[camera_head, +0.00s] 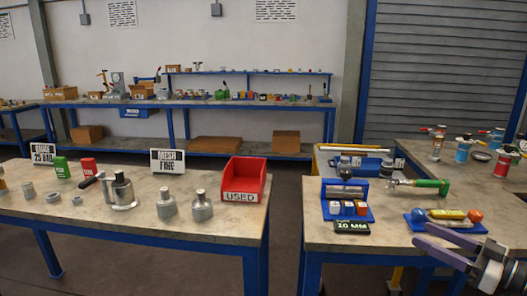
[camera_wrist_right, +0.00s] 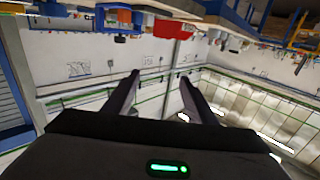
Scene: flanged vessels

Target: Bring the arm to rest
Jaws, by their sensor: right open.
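My right gripper (camera_head: 421,234) comes in at the lower right of the head view, in front of the right table (camera_head: 397,233). Its two dark fingers point left and stand apart, with nothing between them. In the right wrist view the open fingers (camera_wrist_right: 159,80) also show empty, against a tilted, upside-down view of the room. My left gripper is in neither view.
The right table holds a blue tray (camera_head: 462,226) close to my right fingers, a blue stand (camera_head: 347,211) and a green-handled tool (camera_head: 428,184). The left table (camera_head: 110,223) bears metal vessels and a red USED bin (camera_head: 244,181). A floor gap separates the tables.

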